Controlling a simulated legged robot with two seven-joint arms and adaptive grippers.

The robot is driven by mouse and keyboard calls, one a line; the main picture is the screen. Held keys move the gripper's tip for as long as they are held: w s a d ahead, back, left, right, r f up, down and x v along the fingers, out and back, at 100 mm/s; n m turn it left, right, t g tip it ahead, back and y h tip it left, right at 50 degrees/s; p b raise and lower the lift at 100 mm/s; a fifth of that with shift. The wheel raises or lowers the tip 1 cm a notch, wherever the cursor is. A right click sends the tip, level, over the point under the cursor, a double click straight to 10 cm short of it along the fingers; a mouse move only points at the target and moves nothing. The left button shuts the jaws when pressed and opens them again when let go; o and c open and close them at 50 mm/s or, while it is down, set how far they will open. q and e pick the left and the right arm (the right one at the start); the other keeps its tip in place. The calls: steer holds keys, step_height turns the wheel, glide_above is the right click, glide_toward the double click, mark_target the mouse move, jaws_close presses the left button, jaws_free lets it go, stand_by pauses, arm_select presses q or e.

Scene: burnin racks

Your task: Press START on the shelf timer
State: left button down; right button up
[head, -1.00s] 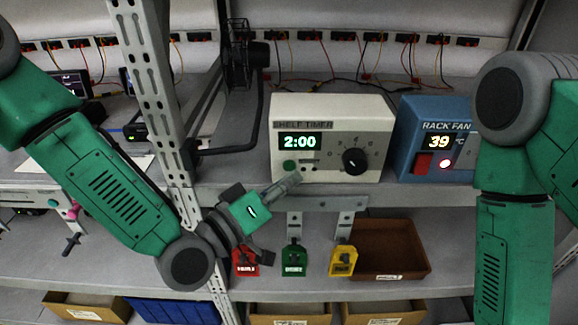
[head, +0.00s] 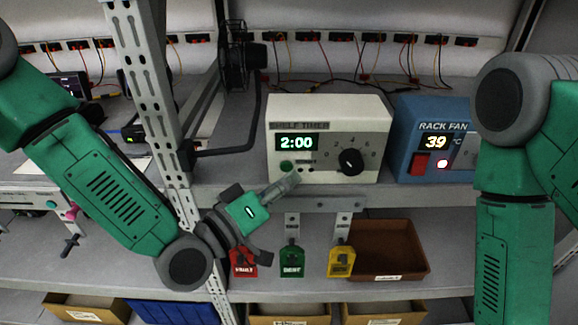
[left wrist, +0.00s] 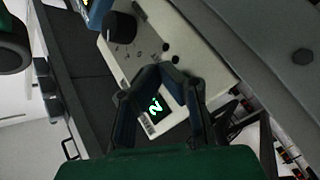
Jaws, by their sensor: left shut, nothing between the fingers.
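The shelf timer (head: 330,120) is a cream box on the shelf, with a lit display (head: 296,143) reading 2:00 and a black knob (head: 349,162). Its green button (head: 286,167) is at the lower left of the front. My left gripper (head: 292,179) is shut and empty, its tips just below and right of that button; contact cannot be told. In the left wrist view the shut fingers (left wrist: 163,70) lie in front of the timer (left wrist: 190,45), and the green button cannot be made out. My right arm shows at the right, but its gripper is out of view.
A blue rack fan box (head: 405,140) stands right of the timer. Red, green (head: 292,262) and yellow tags hang below the shelf edge, beside a brown tray (head: 420,258). A perforated metal post (head: 150,90) rises left of the timer.

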arm_select(q)
steer(key=shift+a, duration=0.35)
steer(key=shift+w+a, duration=0.15)
steer(key=shift+a, duration=0.1)
steer(key=shift+w+r, duration=0.1)
steer(key=shift+w, duration=0.1)
steer(key=shift+d, duration=0.45)
arm_select(e)
steer(key=shift+f, duration=0.1)
arm_select(q)
steer(key=shift+w+a, duration=0.35)
arm_select(e)
steer(key=shift+a, duration=0.3)
arm_select(q)
steer(key=shift+w+d, duration=0.1)
steer(key=shift+d, duration=0.1)
arm_select(e)
steer(key=shift+d, duration=0.15)
arm_select(q)
steer(key=shift+s+a, duration=0.1)
steer(key=shift+s, duration=0.75)
arm_select(e)
steer(key=shift+f, duration=0.1)
